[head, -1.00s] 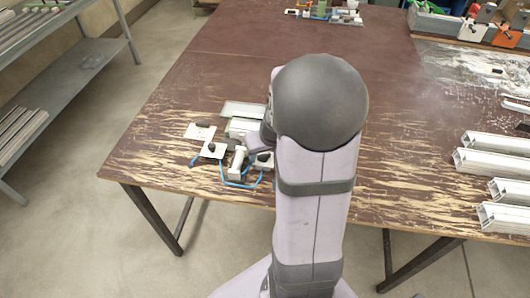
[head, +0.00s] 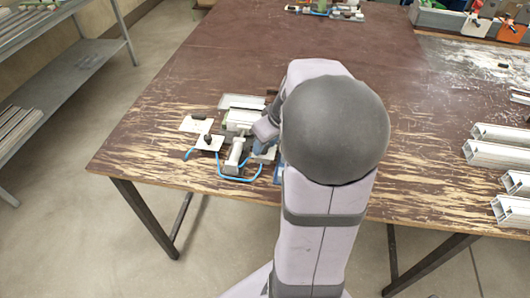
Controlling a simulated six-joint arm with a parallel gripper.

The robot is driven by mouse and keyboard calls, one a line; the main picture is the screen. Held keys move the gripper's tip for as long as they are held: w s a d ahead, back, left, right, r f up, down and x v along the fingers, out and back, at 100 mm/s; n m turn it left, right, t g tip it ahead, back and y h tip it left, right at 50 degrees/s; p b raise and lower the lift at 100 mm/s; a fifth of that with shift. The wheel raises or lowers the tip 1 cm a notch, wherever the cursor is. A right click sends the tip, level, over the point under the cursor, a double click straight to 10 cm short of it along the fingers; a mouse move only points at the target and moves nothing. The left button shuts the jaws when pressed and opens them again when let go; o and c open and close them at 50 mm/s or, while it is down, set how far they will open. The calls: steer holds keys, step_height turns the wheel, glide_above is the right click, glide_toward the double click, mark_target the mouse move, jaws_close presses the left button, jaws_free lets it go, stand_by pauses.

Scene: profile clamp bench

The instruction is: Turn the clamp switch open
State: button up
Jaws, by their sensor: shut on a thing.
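The clamp fixture (head: 236,146) sits on the brown table near its front left edge, with white plates, a pale cylinder and a blue air hose. My gripper (head: 262,150) is at the right side of the fixture, low over it, and is shut on what appears to be the clamp switch there. The switch itself is hidden behind the fingers and my arm, so I cannot tell its turn angle. Another black knob (head: 207,139) stands on a white plate (head: 208,144) to the left, clear of the gripper.
Aluminium profiles (head: 497,153) lie on the table at the right. A second fixture (head: 325,10) stands at the far edge, and grey bins (head: 455,20) are at the back right. The table's middle (head: 215,65) is clear. A metal shelf (head: 60,55) stands at the left.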

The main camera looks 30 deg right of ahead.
steer(key=n, duration=0.1)
steer(key=n+y+b, duration=0.1)
steer(key=n+b, duration=0.1)
steer(key=shift+d+f+n, duration=0.15)
steer(key=shift+d+n, duration=0.1)
steer(key=shift+n, duration=0.05)
steer(key=n+y, duration=0.1)
steer(key=n, duration=0.1)
steer(key=n+g+b, duration=0.1)
steer(key=n, duration=0.1)
steer(key=shift+w+d+y, duration=0.15)
steer(key=shift+y, duration=0.25)
steer(key=shift+n+g, duration=0.3)
steer(key=o, duration=1.1)
steer(key=shift+r, duration=0.2)
steer(key=shift+v, duration=3.65)
